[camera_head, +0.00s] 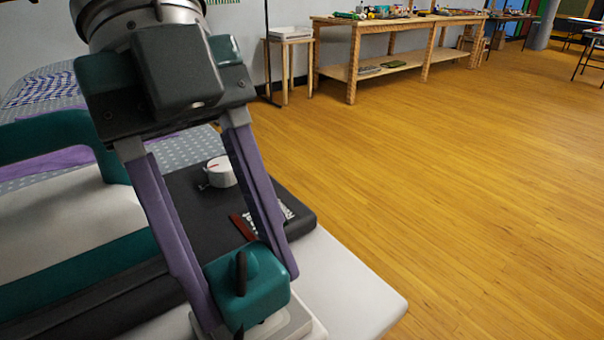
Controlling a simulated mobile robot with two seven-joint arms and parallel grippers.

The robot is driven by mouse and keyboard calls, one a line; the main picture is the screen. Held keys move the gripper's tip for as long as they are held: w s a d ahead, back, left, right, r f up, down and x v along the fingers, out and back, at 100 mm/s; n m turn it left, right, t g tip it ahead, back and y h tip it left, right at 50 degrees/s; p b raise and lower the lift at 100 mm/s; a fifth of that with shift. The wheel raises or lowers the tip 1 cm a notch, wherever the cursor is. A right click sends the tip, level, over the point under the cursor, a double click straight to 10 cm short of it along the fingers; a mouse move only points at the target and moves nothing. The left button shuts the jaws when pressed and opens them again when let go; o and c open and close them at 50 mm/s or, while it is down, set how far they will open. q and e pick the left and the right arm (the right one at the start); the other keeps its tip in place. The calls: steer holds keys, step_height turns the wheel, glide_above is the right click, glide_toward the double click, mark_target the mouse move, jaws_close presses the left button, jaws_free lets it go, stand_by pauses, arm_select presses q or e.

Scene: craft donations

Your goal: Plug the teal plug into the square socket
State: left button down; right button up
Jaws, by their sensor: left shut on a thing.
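My left gripper (249,290) comes down from the upper left, and its two purple fingers are shut on the teal plug (262,296). The plug is a block with rounded edges and a dark, upright, cord-like piece on top. It is at the bottom of the head view. A white block (302,325) shows just below and beside the plug. I cannot tell whether this block holds the square socket, or whether the plug touches it. No socket opening is visible. My right gripper is not in view.
A white round object (221,172) with a red mark and a dark red flat item (243,226) lie on a dark surface behind the fingers. A wooden workbench (398,22) and a small stool (290,40) stand at the back. The wooden floor at right is clear.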

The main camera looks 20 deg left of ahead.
arm_select(q)
steer(key=shift+p, duration=0.8)
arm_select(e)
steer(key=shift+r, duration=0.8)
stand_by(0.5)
arm_select(q)
steer(key=shift+f+b, duration=0.4)
steer(key=shift+f, duration=0.25)
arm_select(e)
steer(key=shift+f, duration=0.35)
arm_select(q)
steer(key=shift+f, duration=0.1)
